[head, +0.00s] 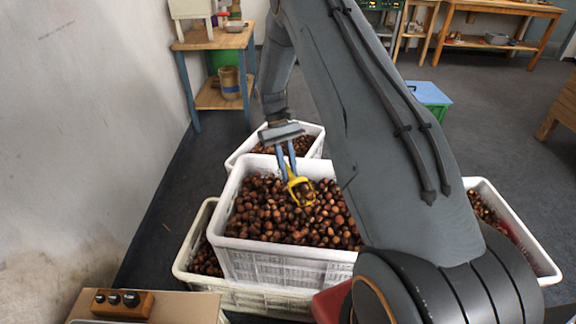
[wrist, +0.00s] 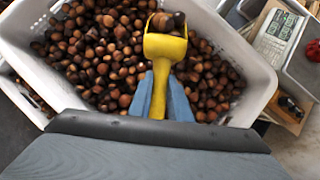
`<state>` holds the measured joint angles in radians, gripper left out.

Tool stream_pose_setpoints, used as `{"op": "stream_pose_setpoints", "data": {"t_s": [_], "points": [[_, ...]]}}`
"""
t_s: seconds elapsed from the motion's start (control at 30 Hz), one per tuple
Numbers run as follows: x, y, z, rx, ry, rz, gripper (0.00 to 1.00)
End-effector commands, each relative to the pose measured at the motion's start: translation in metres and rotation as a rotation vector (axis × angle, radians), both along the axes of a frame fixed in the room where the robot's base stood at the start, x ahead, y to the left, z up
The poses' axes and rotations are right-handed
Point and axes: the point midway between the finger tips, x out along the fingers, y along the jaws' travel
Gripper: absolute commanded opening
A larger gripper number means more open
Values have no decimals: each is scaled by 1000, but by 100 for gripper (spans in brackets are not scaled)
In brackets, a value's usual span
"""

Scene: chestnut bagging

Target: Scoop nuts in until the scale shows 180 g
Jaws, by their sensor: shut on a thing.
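My gripper (wrist: 164,100) is shut on the handle of a yellow scoop (head: 299,187). In the wrist view the scoop (wrist: 164,45) points away from me, and a few nuts (wrist: 168,22) sit in its bowl. The scoop is over the upper white crate (head: 228,200), which is full of brown chestnuts (head: 285,220). Whether the bowl touches the nuts below, I cannot tell. A scale (wrist: 279,32) with a small display shows at the upper right of the wrist view; its reading is too small to make out.
Other crates of nuts stand behind (head: 236,160), below (head: 183,262) and to the right (head: 535,250). A wooden side table (head: 215,40) stands at the back left. Open floor lies at the back right.

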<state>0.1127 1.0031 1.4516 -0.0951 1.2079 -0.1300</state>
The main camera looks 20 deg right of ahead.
Motion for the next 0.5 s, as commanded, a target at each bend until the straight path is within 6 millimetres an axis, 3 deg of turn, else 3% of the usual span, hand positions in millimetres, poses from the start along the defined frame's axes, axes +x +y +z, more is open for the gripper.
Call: {"op": "stream_pose_setpoints", "data": {"t_s": [0.5], "points": [[-16, -3, 11, 21, -289, -5, 0]]}}
